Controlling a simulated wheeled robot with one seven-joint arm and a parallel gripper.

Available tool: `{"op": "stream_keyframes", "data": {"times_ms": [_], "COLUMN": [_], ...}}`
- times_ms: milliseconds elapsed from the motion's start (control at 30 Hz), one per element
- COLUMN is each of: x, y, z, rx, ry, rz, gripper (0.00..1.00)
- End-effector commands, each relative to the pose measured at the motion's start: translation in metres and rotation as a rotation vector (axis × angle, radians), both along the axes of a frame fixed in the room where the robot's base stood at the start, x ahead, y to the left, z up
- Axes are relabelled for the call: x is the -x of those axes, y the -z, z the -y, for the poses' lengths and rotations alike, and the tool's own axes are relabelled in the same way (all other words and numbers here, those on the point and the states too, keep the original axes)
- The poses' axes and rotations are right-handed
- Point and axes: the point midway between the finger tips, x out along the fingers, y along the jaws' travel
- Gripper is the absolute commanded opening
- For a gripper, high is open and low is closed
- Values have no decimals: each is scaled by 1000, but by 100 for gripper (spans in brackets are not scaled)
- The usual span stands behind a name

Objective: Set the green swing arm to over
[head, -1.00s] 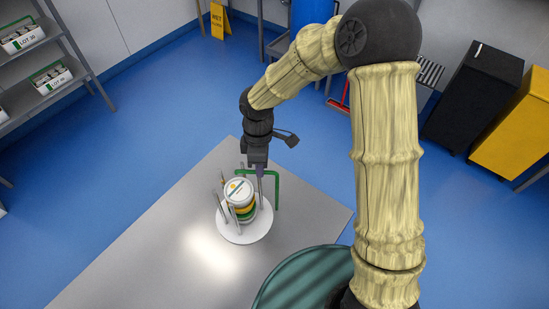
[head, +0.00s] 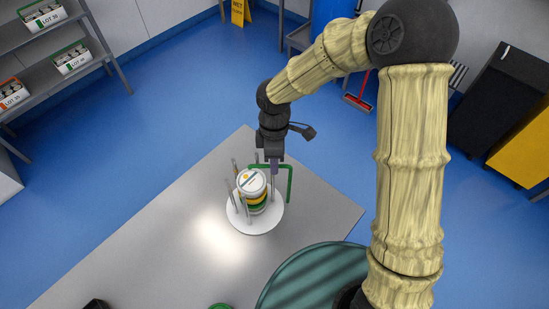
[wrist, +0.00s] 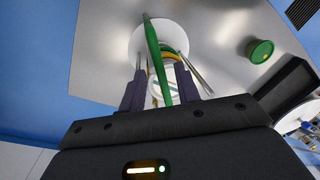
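The tub carrier is a white round base (head: 248,228) with upright grey posts around a stack of tubs (head: 252,184) with white, yellow and green bands. The green swing arm (head: 290,182) is a bent bar at the carrier's far right side, with a level top and a leg hanging down on the right. In the wrist view the swing arm (wrist: 153,48) runs lengthwise over the carrier base (wrist: 140,40) and between my fingers. My gripper (head: 273,168) points down at the swing arm's top; in the wrist view my gripper (wrist: 160,70) has its fingers apart, with gaps beside the bar.
The carrier stands on a grey table (head: 150,240). A green-lidded tub (wrist: 260,51) and a black box (wrist: 290,90) are on the table in the wrist view. A large teal round thing (head: 310,280) is at the front. Shelves (head: 60,75) with lot boxes stand at left.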

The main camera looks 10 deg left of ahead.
Motion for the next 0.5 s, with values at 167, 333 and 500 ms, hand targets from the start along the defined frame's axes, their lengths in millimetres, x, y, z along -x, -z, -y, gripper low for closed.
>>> {"op": "stream_keyframes", "data": {"times_ms": [167, 333, 500], "x": [0, 0, -4], "y": [0, -2, -18], "z": [0, 0, 0], "rx": [0, 0, -1], "ry": [1, 2, 3], "rz": [-1, 0, 4], "gripper": [32, 32, 32]}}
